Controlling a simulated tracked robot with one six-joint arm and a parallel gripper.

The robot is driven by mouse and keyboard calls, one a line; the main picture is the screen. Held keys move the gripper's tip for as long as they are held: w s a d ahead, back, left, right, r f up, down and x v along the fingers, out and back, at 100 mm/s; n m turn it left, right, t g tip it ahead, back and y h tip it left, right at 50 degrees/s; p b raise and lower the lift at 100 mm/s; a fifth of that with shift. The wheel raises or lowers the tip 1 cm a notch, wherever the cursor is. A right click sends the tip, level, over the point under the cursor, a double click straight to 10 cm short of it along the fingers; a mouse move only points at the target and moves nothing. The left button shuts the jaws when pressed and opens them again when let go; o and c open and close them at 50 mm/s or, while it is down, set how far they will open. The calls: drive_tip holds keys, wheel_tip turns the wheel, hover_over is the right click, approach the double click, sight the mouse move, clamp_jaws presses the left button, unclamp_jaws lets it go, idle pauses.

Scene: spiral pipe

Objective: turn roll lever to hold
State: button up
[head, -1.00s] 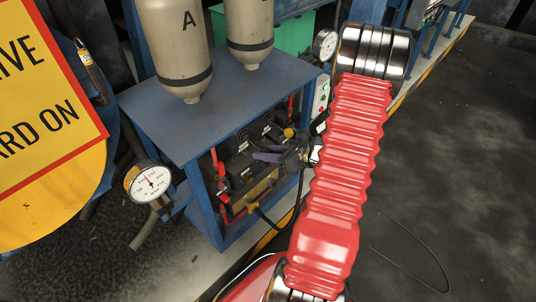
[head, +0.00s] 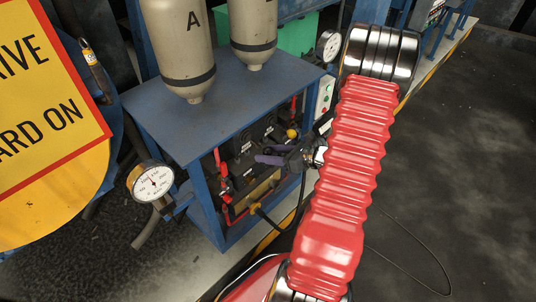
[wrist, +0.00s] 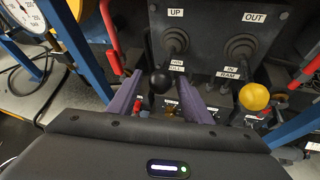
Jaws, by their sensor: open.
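My gripper (head: 270,160) is open, its purple fingers in front of the control panel in the blue-framed cabinet. In the wrist view my gripper (wrist: 160,78) has a black ball knob (wrist: 160,81) in the gap between its fingers. I cannot tell whether either finger touches it. The small label near the knob (wrist: 177,65) is too small to read surely, so I cannot confirm that this is the roll lever. The knob's shaft is mostly hidden. In the head view the knob does not stand out from the dark panel.
Booted levers marked UP (wrist: 175,40) and OUT (wrist: 241,47) stand behind the knob. A yellow knob (wrist: 254,97) is to the right. Red handles (wrist: 110,35) flank the panel. The blue cabinet top (head: 200,105) carries two tanks. A gauge (head: 152,181) sticks out at the left.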

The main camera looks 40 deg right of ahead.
drive_tip(key=v, duration=1.3)
drive_tip(key=shift+s, duration=0.25)
drive_tip(key=s+a+r+n+g, duration=0.1)
drive_tip(key=s+a+n+g, duration=0.2)
drive_tip(key=a+n+g, duration=0.4)
drive_tip(key=s+a+r+n+g, duration=0.1)
drive_tip(key=s+a+n+g, duration=0.15)
drive_tip(key=a+n, duration=0.5)
drive_tip(key=w+a+r+n+t+h, duration=0.1)
drive_tip(key=w+a+r+n+h, duration=0.1)
drive_tip(key=a+r+n, duration=0.7)
drive_tip(key=w+a+r+n+t+h, duration=0.1)
drive_tip(key=a+r+n+h, duration=0.1)
drive_tip(key=a+r+n, duration=0.7)
drive_tip(key=shift+w+a+r+n+h, duration=0.35)
drive_tip(key=shift+r+n, duration=0.2)
drive_tip(key=shift+n, duration=0.4)
